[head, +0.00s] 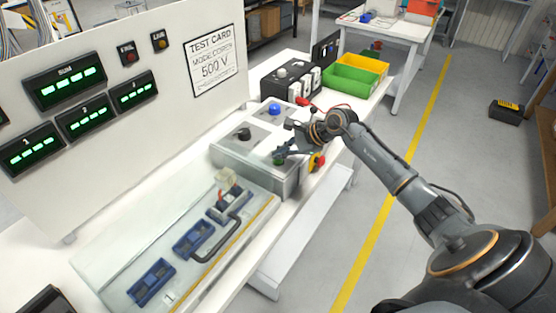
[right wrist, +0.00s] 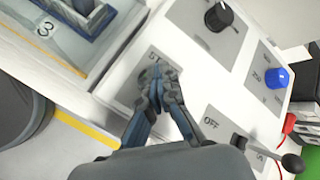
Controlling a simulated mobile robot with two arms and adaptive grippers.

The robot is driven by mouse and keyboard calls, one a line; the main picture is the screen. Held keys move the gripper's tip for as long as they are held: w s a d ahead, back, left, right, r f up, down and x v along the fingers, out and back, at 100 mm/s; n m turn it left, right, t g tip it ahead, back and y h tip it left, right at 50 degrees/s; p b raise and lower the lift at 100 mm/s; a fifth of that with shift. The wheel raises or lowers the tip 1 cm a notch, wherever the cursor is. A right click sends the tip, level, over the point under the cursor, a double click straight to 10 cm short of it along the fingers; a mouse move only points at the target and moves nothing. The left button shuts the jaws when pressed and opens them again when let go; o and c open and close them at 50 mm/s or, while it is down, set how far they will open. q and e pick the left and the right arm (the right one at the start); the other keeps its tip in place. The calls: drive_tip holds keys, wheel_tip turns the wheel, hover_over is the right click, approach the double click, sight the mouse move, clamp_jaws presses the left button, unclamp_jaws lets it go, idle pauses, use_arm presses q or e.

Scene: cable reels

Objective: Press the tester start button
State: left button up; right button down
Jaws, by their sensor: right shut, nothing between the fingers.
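A small green start button (head: 278,162) shows at the tips of my right gripper (head: 281,154). In the right wrist view my right gripper (right wrist: 157,76) is shut and empty, its tips over a grey plate (right wrist: 131,90) whose partly covered lettering begins "ST". The fingers hide the button there, and I cannot tell whether they touch it. My left gripper is not in view.
A red and yellow emergency stop (head: 317,161) sits close to my right gripper. A lever (right wrist: 292,163) stands by the OFF plate. A clear-covered tray (head: 110,290) with blue fixtures lies left of the tester.

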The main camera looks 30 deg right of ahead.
sight(282, 160)
drive_tip(key=shift+f+b, duration=0.35)
drive_tip(key=shift+b, duration=0.1)
idle(0.3)
idle(0.3)
drive_tip(key=shift+r, duration=0.9)
drive_tip(key=shift+r+p, duration=1.2)
drive_tip(key=shift+r, duration=1.3)
drive_tip(key=shift+d, duration=0.1)
